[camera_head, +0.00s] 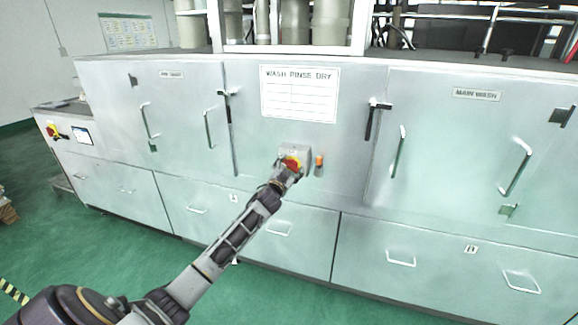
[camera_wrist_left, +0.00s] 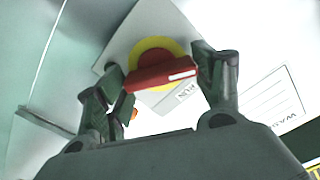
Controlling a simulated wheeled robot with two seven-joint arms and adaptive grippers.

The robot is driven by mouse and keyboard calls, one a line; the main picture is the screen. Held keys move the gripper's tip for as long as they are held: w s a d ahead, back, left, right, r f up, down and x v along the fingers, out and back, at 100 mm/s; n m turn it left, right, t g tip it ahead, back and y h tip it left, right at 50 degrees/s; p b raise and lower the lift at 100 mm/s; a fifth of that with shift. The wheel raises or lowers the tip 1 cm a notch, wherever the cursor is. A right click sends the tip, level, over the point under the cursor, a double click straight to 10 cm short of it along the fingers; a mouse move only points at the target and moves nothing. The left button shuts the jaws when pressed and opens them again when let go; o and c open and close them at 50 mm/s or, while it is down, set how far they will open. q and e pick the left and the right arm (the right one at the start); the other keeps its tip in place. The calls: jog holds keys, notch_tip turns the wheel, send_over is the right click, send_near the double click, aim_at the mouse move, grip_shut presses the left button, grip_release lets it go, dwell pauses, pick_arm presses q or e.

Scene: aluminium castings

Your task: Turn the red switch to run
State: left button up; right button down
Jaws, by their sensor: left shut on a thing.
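The red switch (camera_head: 291,162) sits on a grey box on the front of the washing machine, under the white "WASH RINSE DRY" sign. In the left wrist view its red handle (camera_wrist_left: 158,77) crosses a yellow disc, and a small label (camera_wrist_left: 186,92) lies beside the disc. My left gripper (camera_head: 287,171) reaches the switch from below. In the wrist view, the left gripper (camera_wrist_left: 161,70) is shut on the red handle, with one finger at each end. The gripper hides part of the switch in the head view. My right gripper is not in view.
An orange-topped part (camera_head: 319,161) is close to the right of the switch box. Door handles (camera_head: 371,121) stick out of the silver machine front (camera_head: 270,150). Another red and yellow switch (camera_head: 52,131) is on the console at far left. The green floor (camera_head: 110,240) in front is open.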

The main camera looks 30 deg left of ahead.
pick_arm(q)
jog(key=m+p, duration=0.1)
jog(key=m, duration=0.2)
jog(key=shift+m, duration=0.4)
jog(key=m+p, duration=0.1)
jog(key=m, duration=0.2)
jog(key=shift+d+m+p, duration=0.15)
jog(key=shift+m+p, duration=0.15)
jog(key=m+p, duration=0.1)
jog(key=m, duration=0.2)
jog(key=shift+m, duration=0.3)
jog(key=shift+f+m, duration=0.1)
jog(key=shift+m, duration=0.3)
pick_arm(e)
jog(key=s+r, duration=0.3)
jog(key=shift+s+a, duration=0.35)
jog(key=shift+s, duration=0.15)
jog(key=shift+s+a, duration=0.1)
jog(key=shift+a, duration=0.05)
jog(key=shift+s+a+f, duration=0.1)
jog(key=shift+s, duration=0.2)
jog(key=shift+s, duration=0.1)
